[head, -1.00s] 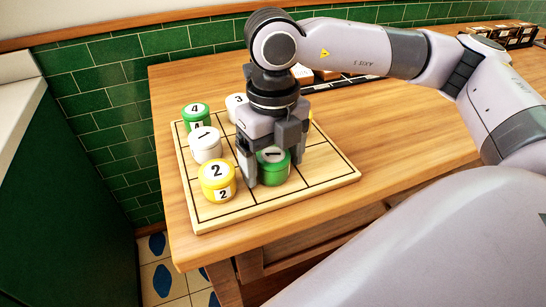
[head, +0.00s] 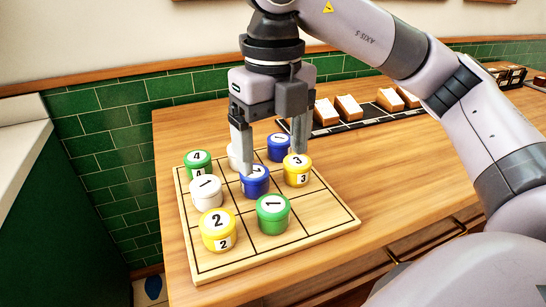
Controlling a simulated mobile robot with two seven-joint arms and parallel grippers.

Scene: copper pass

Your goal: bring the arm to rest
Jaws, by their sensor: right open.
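My right gripper (head: 270,162) is open and empty above a square wooden grid board (head: 315,228), its two fingers pointing down. The board carries several round numbered pots. A green pot marked 1 (head: 273,215) stands upright at the front middle, clear of the fingers. A blue pot marked 1 (head: 254,183) stands in the middle, with the left fingertip overlapping its top in the view; I cannot tell if they touch. A yellow pot marked 3 (head: 297,171) stands to the right. My left gripper is not in view.
A yellow pot marked 2 (head: 218,232), a white pot marked 1 (head: 206,194) and a green pot marked 4 (head: 198,165) line the board's left side. Another blue pot (head: 281,148) stands behind. A dark rack (head: 350,122) holds cards. The counter (head: 400,160) right of the board is clear.

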